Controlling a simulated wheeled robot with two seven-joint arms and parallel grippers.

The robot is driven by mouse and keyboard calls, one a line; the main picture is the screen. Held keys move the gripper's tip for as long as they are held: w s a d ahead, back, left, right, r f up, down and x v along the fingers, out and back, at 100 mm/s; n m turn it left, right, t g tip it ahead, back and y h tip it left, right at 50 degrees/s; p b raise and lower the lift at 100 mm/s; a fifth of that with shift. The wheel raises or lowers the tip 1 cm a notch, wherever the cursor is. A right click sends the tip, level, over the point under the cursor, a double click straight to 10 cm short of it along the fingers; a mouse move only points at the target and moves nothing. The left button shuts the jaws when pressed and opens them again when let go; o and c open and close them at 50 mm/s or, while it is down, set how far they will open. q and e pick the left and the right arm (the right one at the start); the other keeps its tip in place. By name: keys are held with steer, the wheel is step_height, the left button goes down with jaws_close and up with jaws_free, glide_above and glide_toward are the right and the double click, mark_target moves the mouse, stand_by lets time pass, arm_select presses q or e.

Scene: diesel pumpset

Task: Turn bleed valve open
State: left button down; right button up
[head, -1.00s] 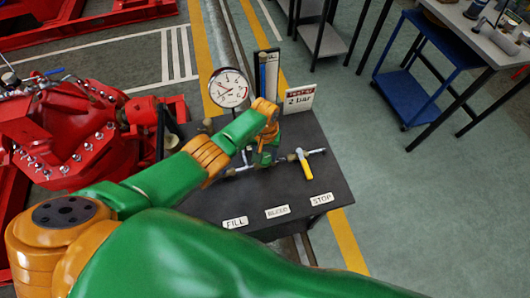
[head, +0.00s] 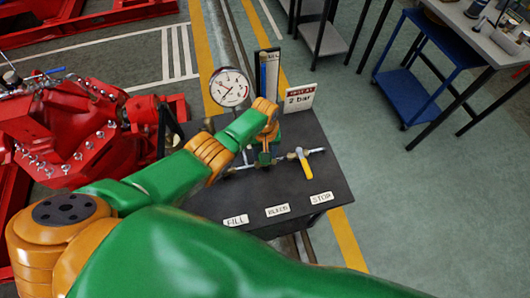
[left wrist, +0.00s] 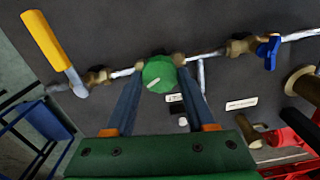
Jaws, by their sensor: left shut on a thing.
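The bleed valve's round green knob (left wrist: 158,73) sits on the pipe in the middle of the left wrist view. A short white line marks its face, lying aslant toward the lower left. My left gripper (left wrist: 160,64) has one finger on each side of the knob and is shut on it. In the head view the left gripper (head: 264,160) reaches down to the pipe on the dark bench, behind the BLEED label (head: 277,210); the knob cannot be made out there. My right gripper is not in view.
A yellow lever (head: 304,164) stands on the pipe to the right, and a blue handle (left wrist: 269,52) shows in the wrist view. A pressure gauge (head: 229,88), a sight tube (head: 268,76) and a "2 bar" sign (head: 299,99) stand behind. A red pump (head: 65,135) is left.

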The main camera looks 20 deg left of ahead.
arm_select(q)
steer(key=shift+c, duration=1.2)
jaws_free()
step_height(320, 180, up, 7)
steer(key=shift+r+p, duration=0.1)
steer(key=shift+p, duration=0.3)
